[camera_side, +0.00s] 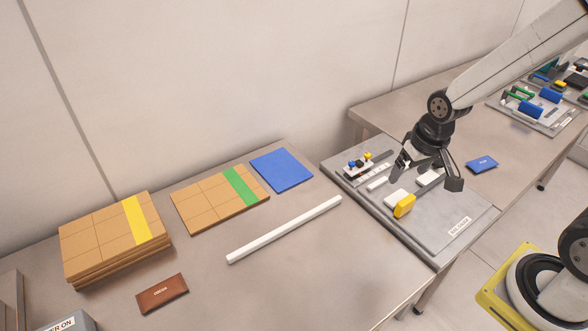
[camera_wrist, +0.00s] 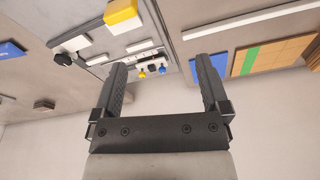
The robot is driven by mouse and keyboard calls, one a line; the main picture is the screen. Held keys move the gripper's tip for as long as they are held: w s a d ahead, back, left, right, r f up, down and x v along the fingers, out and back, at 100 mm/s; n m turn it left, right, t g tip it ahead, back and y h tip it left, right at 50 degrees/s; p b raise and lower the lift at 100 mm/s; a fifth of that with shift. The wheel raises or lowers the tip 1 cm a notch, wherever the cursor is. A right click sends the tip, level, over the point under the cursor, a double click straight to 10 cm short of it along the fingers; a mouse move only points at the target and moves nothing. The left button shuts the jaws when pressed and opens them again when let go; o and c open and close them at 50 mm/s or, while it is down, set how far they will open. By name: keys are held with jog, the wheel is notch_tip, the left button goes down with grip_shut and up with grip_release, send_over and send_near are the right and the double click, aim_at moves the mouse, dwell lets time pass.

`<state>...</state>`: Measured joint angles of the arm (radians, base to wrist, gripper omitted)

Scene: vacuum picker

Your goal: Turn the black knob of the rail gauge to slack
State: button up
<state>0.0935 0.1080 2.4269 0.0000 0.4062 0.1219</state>
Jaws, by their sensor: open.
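The rail gauge is a grey board (camera_side: 430,245) with white blocks and a yellow block (camera_side: 404,206) on it. It also shows in the wrist view, where a dark round knob (camera_wrist: 63,59) stands by a white block near the board's left edge. In the side view my arm seems to hide this knob. A small white block carries a black piece (camera_wrist: 152,68) between yellow and blue knobs. I cannot read any slack mark or the knob's setting. My gripper (camera_side: 426,182) is open and empty above the board, its fingers (camera_wrist: 160,64) apart, and the dark round knob is left of them in the wrist view.
A white rod (camera_side: 285,229), a blue sheet (camera_side: 281,170), tan panels (camera_side: 205,205), a stacked pile (camera_side: 100,237) and a brown card (camera_side: 162,293) lie left of the board. A blue card (camera_side: 481,164) lies to its right. Bare table separates the rod and board.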

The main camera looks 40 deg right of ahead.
jog(key=w+d+f+m+g, duration=0.1)
jog(key=w+d+m, duration=0.3)
jog(key=d, duration=0.2)
jog(key=w+d+f+m, duration=0.1)
jog(key=w+d+m, duration=0.25)
jog(key=d, duration=0.35)
jog(key=m+g, duration=0.1)
jog(key=m, duration=0.7)
send_near(437, 164)
jog(key=shift+w+d+f, duration=0.25)
jog(key=shift+d, duration=0.25)
jog(key=shift+w+d+f, duration=0.25)
jog(key=shift+d, duration=0.25)
jog(key=shift+f, duration=0.1)
jog(key=shift+f, duration=3.8)
jog(key=shift+c, duration=0.2)
jog(key=c, duration=1.2)
jog(key=shift+c, duration=0.2)
